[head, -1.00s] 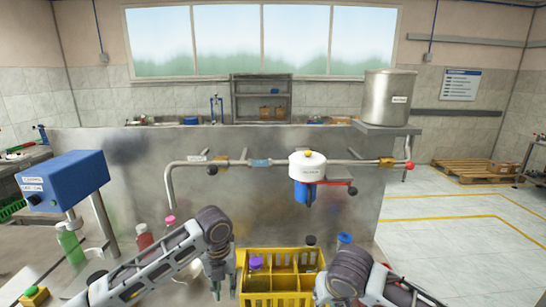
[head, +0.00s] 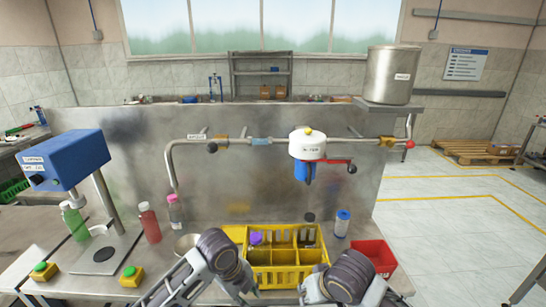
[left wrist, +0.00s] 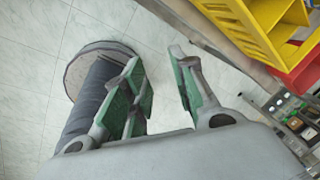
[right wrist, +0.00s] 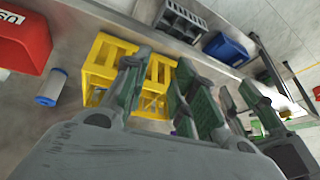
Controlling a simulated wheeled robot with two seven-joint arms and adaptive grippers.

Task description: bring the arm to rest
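My left gripper (head: 243,288) and right gripper (head: 306,293) are low in the head view, in front of the yellow crate (head: 287,283); their fingertips are mostly hidden there. In the left wrist view my left gripper (left wrist: 162,88) has its green-padded fingers spread, with only tiled floor between them. In the right wrist view my right gripper (right wrist: 157,92) also has its fingers spread, and nothing is held between them. The yellow crate (right wrist: 104,68) shows behind those fingers, apart from them. A purple-capped item (head: 256,238) stands in a crate compartment.
A metal bowl (head: 187,243), pink-capped bottle (head: 175,212), red bottle (head: 149,224) and green bottle (head: 74,222) stand left, near a blue press (head: 62,160). A pipe (head: 255,142) runs behind.

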